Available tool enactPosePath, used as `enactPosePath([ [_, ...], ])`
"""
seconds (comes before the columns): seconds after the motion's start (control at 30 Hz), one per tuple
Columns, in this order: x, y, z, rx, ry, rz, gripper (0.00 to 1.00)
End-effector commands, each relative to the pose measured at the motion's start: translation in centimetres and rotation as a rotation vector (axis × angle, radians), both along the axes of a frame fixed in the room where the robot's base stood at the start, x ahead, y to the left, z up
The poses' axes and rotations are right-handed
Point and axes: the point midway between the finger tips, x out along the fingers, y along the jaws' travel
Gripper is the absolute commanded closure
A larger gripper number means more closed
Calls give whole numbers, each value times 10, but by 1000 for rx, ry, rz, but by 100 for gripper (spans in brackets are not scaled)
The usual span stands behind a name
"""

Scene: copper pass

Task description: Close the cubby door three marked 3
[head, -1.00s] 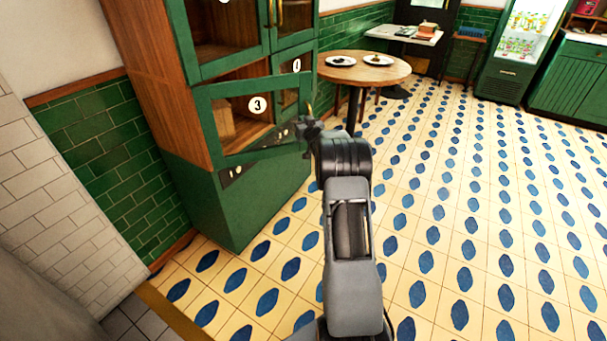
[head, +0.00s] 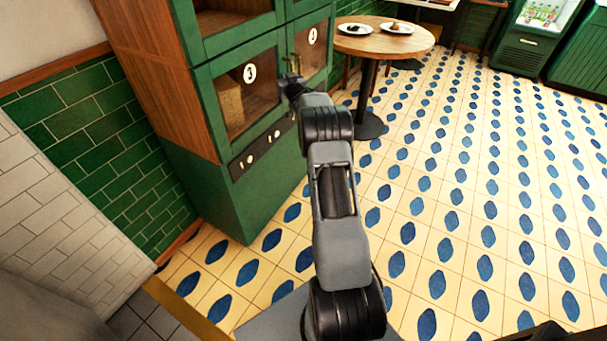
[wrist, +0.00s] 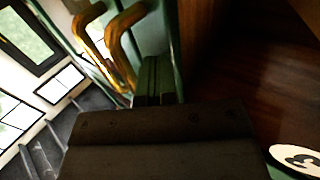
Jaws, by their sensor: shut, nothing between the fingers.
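The cubby door marked 3 (head: 217,94) is a green-framed glass door on the green and wood cabinet. In the head view it lies flush, or nearly flush, with the cabinet front; I cannot tell whether a thin gap is left. Its round white label 3 (head: 249,73) also shows at the lower right of the wrist view (wrist: 296,160). My gripper (head: 290,84) is shut and empty, at the door's right edge. Brass handles (wrist: 118,45) stand close by in the wrist view. My gripper hides part of the door's right edge.
A neighbouring door (head: 313,55) with another round label is right of door 3. A round wooden table (head: 385,37) with plates stands behind to the right. A dark strip with light marks (head: 260,147) runs below the door. The tiled floor at right is clear.

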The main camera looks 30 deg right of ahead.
Motion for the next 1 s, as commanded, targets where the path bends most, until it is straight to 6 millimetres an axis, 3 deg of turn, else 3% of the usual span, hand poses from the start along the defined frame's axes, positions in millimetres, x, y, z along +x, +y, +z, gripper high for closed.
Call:
enactPosePath([
  [0.77,2,-1,9,-4,-19,-2,100],
  [1.0,-16,-10,10,-4,-15,-4,100],
])
